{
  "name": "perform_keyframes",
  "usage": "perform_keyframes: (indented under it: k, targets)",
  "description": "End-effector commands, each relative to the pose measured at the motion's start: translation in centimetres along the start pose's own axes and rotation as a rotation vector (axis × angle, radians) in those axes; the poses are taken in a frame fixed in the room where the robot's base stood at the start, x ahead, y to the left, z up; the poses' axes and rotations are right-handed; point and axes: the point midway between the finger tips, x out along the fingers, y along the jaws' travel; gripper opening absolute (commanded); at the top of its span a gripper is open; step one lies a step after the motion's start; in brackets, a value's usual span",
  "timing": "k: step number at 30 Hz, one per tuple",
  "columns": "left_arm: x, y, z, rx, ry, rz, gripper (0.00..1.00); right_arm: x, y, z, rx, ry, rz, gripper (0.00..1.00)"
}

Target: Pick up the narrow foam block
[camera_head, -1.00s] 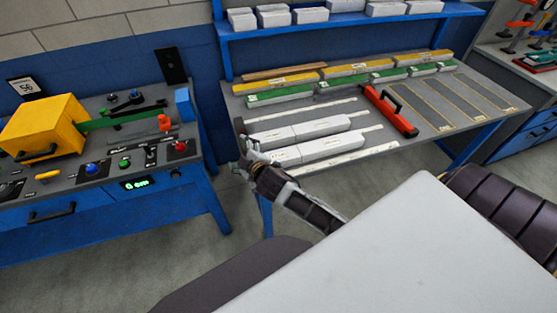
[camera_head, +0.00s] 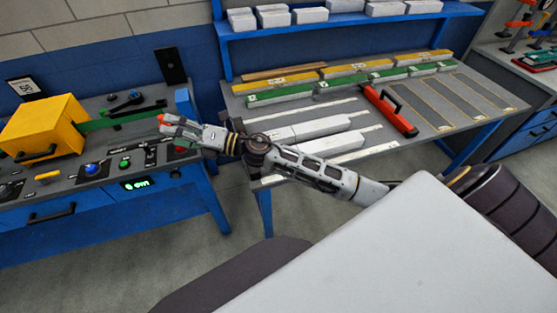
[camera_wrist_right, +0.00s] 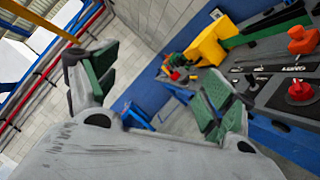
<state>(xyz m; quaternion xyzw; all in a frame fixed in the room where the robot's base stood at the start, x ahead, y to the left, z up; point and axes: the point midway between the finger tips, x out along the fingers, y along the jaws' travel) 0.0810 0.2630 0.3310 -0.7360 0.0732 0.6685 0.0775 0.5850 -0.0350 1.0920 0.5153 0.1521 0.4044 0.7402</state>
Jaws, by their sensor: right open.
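Long white blocks (camera_head: 340,124) lie in rows on the right-hand worktable, partly hidden behind my right arm. Yellow-topped blocks (camera_head: 345,69) and green-edged blocks (camera_head: 290,93) lie in rows behind them. I cannot tell which of these is the narrow foam block. My right gripper (camera_head: 172,126) is open over the front right of the left bench, left of the worktable and apart from all the blocks. In the right wrist view its two green-padded fingers (camera_wrist_right: 155,92) are spread with nothing between them. My left gripper is out of view.
The left bench carries a yellow box machine (camera_head: 42,128), a blue knob (camera_head: 92,169) and a red knob (camera_wrist_right: 299,90). A red tool with a black handle (camera_head: 390,110) lies on the worktable (camera_head: 480,117). White blocks (camera_head: 273,17) stand on the blue shelf.

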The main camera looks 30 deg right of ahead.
Motion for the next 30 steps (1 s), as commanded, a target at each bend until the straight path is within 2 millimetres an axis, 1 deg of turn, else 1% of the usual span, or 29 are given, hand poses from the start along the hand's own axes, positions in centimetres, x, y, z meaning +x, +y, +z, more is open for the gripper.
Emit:
perform_keyframes:
  k: [3,7,12,16,20,23,26,30]
  targets:
    - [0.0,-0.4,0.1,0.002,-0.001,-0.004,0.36,0.2,0.2,-1.5,-0.137,0.128,0.012,0.83]
    - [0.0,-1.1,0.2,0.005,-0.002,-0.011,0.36,0.0,-0.1,-3.1,-0.28,0.269,0.018,0.83]
    - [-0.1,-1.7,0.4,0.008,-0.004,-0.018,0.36,-1.1,-1.4,-4.8,-0.457,0.458,0.009,0.83]
    - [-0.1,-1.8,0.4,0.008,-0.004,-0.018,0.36,-2.5,-3.0,-5.5,-0.586,0.604,-0.011,0.83]
    - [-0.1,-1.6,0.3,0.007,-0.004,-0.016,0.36,-4.3,-4.9,-5.6,-0.705,0.751,-0.042,0.83]
    - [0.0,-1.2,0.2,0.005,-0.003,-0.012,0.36,-6.1,-6.5,-5.2,-0.79,0.865,-0.075,0.83]
    - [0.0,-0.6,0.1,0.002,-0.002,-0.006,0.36,-8.0,-8.2,-4.4,-0.868,0.98,-0.115,0.83]
    - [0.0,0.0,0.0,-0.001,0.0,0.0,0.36,-11.1,-10.4,-2.6,-0.962,1.141,-0.182,0.83]
